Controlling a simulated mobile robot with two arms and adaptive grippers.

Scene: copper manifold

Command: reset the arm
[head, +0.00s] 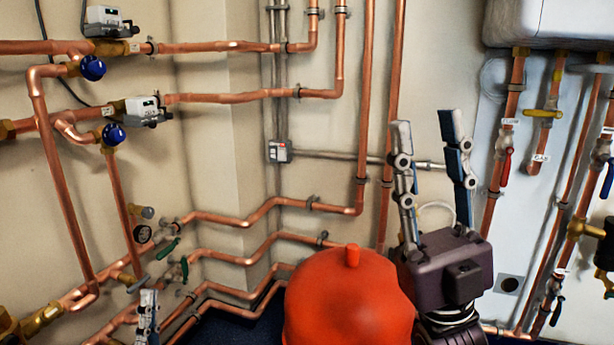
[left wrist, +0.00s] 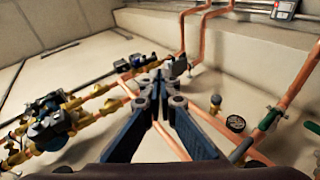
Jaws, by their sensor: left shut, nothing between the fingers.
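My left gripper (head: 147,300) shows only as grey and blue fingertips at the bottom left of the head view, in front of the lower copper pipes. In the left wrist view its blue and grey fingers (left wrist: 160,82) meet at the tips, shut with nothing between them. My right gripper (head: 427,120) points up at the right of centre in the head view. Its two fingers stand apart, open and empty, in front of the wall and pipes.
A red-orange rounded vessel (head: 345,300) stands at the bottom centre, beside my right gripper. Copper pipes (head: 230,97) with blue-knobbed valves (head: 92,68) line the left wall. A white boiler casing (head: 550,20) and valves with red handles (head: 506,166) are at the right.

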